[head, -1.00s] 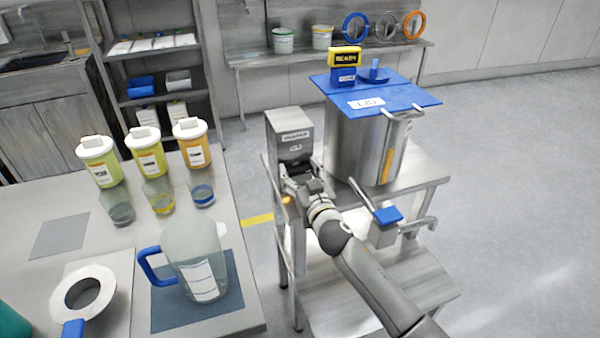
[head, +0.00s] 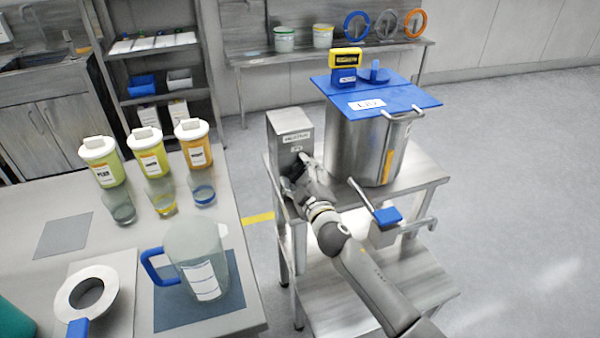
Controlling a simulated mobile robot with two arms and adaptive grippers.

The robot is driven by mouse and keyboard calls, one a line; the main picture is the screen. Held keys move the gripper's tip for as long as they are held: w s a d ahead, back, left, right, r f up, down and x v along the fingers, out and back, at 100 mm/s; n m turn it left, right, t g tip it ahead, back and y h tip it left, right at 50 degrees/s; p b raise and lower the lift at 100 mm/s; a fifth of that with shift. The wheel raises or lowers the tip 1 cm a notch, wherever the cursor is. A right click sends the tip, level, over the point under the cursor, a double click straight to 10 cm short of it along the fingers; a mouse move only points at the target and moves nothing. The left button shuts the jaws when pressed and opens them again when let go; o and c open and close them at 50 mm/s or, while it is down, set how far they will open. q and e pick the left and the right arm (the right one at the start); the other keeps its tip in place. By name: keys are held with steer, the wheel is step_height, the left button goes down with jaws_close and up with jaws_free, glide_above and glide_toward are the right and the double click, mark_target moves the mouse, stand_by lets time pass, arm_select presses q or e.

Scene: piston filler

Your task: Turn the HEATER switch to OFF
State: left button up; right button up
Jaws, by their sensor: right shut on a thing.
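The grey heater box (head: 290,138) stands on the left side of the steel stand, beside the steel tank. Labels show on its front, too small to read surely. My right gripper (head: 296,187) is at the lower front of this box and is shut on the heater switch. The switch itself is hidden behind the fingers, so its position cannot be read. No lit lamp shows around the gripper. My left gripper is not in view.
The tank (head: 350,150) has a blue lid (head: 400,97) and a yellow-framed display (head: 345,58). A valve with a blue handle (head: 387,215) juts out at the front. The table at left holds a jug (head: 195,255), bottles and beakers. The floor at right is clear.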

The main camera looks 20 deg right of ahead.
steer(key=n, duration=0.4)
steer(key=shift+f+n, duration=0.1)
steer(key=shift+n, duration=0.2)
steer(key=shift+a+n+p, duration=0.1)
steer(key=shift+n+p, duration=0.3)
steer(key=shift+n, duration=1.2)
steer(key=shift+f, duration=0.1)
steer(key=o, duration=1)
steer(key=shift+s, duration=0.1)
steer(key=s, duration=1.2)
steer(key=shift+d, duration=0.25)
